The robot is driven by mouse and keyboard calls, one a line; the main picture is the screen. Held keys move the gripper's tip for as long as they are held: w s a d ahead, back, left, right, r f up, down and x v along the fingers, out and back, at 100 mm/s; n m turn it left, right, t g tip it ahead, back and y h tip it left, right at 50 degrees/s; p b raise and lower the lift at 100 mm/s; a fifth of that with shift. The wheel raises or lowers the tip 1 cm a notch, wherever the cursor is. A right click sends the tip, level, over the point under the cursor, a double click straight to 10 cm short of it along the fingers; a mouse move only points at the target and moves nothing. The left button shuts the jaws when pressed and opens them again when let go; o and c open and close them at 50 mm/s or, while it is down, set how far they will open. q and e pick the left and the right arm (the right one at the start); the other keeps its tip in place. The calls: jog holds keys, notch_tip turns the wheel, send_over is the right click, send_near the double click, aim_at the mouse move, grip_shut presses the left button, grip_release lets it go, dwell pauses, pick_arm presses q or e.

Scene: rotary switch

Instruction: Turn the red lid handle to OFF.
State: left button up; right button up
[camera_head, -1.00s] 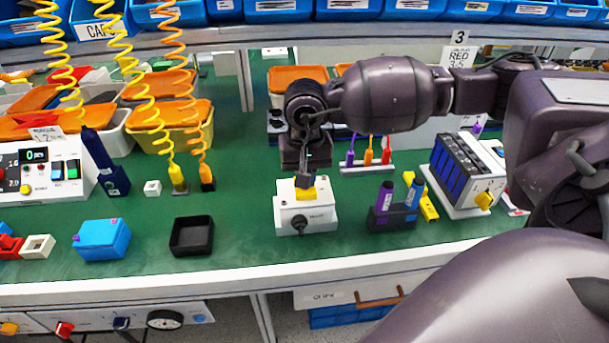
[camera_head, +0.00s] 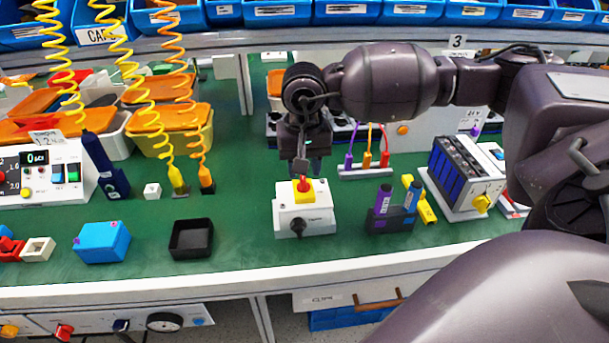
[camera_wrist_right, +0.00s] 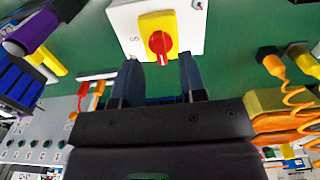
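The red lid handle (camera_head: 303,184) sits on a yellow plate on top of a white switch box (camera_head: 288,218). In the right wrist view the red handle (camera_wrist_right: 160,44) points roughly up and down the picture on its yellow base (camera_wrist_right: 158,22). The marks beside it are too small to read. My right gripper (camera_head: 304,168) is just behind and above the handle in the head view. In the right wrist view its two fingers (camera_wrist_right: 160,62) are apart with nothing between them, tips close to the handle's near end. My left gripper is not in view.
An empty black tray (camera_head: 191,238) is to the left. A dark holder with pens (camera_head: 391,218) and a blue-celled rack (camera_head: 455,180) stand to the right. Green table between the box and tray is clear.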

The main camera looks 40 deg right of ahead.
aim_at(304, 182)
notch_tip(304, 182, up, 7)
jog(key=shift+r+p, duration=0.15)
jog(key=shift+p, duration=0.15)
dwell(0.5)
